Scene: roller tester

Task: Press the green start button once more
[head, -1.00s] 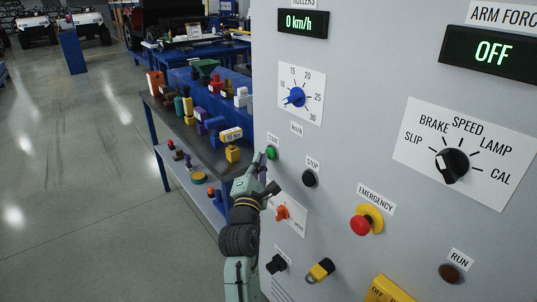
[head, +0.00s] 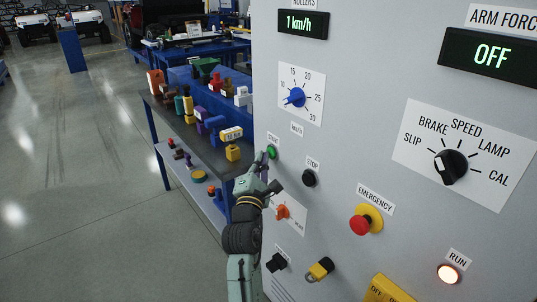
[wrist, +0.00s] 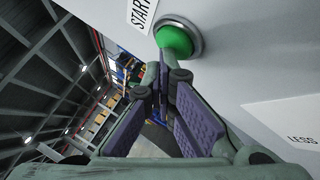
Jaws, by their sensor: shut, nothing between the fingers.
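The green start button (head: 271,152) sits on the grey panel under a START label. In the wrist view the button (wrist: 174,40) is a green dome in a metal ring. My gripper (head: 263,163) is shut and empty, its fingertips at the button. In the wrist view the fingertips (wrist: 163,65) overlap the lower edge of the dome; I cannot tell whether they still touch it. The rollers display (head: 303,24) reads 1 km/h. The run lamp (head: 449,273) is lit.
The black stop button (head: 310,178) is right of my gripper. A red emergency button (head: 366,219) and an orange switch (head: 283,212) are lower on the panel. A bench (head: 160,110) with several coloured items stands left. The arm force display (head: 490,52) reads OFF.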

